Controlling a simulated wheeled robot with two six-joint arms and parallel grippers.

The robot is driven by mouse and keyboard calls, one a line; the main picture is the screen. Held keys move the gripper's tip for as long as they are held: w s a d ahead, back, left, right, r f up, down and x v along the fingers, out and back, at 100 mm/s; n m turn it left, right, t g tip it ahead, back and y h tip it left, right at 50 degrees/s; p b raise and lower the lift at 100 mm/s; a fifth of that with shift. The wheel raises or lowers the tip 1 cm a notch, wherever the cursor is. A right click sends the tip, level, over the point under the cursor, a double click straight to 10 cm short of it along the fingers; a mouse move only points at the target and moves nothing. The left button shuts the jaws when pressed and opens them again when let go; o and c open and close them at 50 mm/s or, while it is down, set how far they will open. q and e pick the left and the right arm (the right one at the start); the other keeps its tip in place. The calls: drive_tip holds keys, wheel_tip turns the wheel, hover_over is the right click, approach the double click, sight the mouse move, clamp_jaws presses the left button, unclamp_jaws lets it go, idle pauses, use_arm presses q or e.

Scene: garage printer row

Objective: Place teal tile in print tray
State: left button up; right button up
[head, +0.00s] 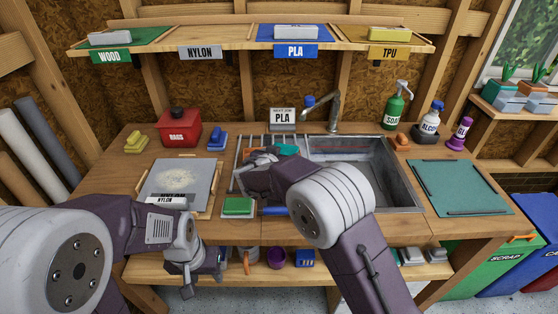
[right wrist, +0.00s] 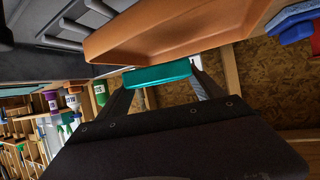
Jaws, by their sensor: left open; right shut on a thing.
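The teal tile (right wrist: 158,73) is held between the fingers of my right gripper (right wrist: 165,88) in the right wrist view. My right wrist hides much of that spot. A broad orange tray-like surface (right wrist: 175,30) fills the upper right wrist view, close to the tile; I cannot tell whether they touch. My left gripper (head: 192,272) is open and empty, low in front of the bench edge.
A grey plate labelled NYLON (head: 178,180) lies left of the sink (head: 385,175). A green block (head: 238,206) sits at the bench's front. A teal mat (head: 460,188) lies at right.

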drive_tip(key=shift+w+a+f, duration=0.25)
drive_tip(key=shift+w, duration=0.05)
wheel_tip(320, 180, down, 4)
drive_tip(key=shift+f, duration=0.1)
drive_tip(key=shift+f, duration=0.1)
drive_tip(key=o, duration=1.4)
